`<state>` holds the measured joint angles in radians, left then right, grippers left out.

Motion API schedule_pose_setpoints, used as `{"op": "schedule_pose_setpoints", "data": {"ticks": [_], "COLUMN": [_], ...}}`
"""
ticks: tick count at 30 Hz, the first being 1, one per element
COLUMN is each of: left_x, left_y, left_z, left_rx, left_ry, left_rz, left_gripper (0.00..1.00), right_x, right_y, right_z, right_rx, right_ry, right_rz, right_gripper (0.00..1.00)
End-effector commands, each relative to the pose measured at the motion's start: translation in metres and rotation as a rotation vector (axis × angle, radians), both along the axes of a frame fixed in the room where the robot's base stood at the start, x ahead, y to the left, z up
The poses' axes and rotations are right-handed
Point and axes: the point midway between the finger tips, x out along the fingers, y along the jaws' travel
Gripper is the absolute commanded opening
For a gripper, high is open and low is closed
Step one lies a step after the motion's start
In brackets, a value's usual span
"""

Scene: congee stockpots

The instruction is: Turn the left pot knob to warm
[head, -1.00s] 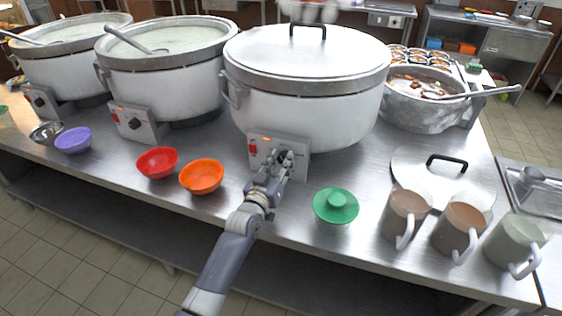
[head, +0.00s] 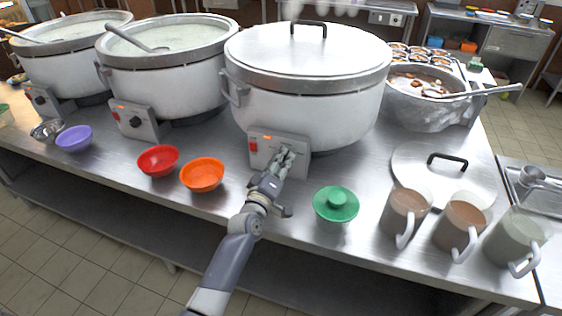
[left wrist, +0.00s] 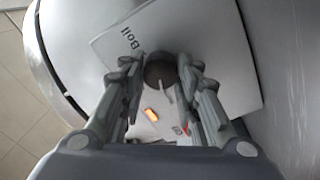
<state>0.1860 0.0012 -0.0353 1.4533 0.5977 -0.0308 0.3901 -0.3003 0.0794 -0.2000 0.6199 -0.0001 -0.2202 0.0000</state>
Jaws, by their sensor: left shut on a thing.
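Three big white pots stand in a row: the leftmost pot (head: 68,75) and middle pot (head: 165,90) are uncovered, the nearest pot (head: 300,115) has a flat metal lid. Each has a front control box with a knob; the leftmost pot's knob (head: 40,101) and the middle pot's knob (head: 135,122) have no gripper at them. My left gripper (head: 287,156) is shut on the dark round knob (left wrist: 160,70) of the lidded pot's control box (head: 262,150). In the left wrist view the fingers flank this knob, beside the word "Boil". My right gripper is not in view.
A red bowl (head: 158,161) and an orange bowl (head: 202,175) are left of my arm. A soup pot (head: 425,105) stands behind.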

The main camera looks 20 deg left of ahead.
Motion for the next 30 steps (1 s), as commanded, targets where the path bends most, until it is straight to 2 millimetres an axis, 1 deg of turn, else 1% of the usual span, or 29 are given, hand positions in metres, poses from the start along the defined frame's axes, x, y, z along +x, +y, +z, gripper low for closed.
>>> {"op": "schedule_pose_setpoints", "data": {"ticks": [7, 20, 21, 23, 24, 30], "left_x": [-0.0001, -0.0001, -0.0001, -0.0001, -0.0001, -0.0001], "left_y": [0.0005, 0.0004, 0.0004, 0.0004, 0.0003, 0.0001], "left_z": [-0.0004, -0.0004, -0.0004, -0.0004, -0.0004, -0.0003], "left_rx": [-0.056, -0.064, -0.064, -0.064, -0.064, -0.063], "left_ry": [0.002, 0.002, 0.002, 0.002, 0.003, 0.002], "left_rz": [0.001, 0.001, 0.001, 0.001, 0.000, 0.000], "left_gripper": [0.06, 0.06, 0.34, 0.48, 0.50, 0.50], "right_x": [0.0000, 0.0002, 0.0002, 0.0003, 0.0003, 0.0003], "right_y": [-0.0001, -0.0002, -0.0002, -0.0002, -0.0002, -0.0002], "right_z": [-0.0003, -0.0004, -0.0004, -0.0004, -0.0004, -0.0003], "right_rx": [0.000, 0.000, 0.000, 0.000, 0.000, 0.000], "right_ry": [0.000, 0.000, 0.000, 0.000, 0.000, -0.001], "right_rz": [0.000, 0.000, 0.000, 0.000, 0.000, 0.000], "right_gripper": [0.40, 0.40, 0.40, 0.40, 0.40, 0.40]}}
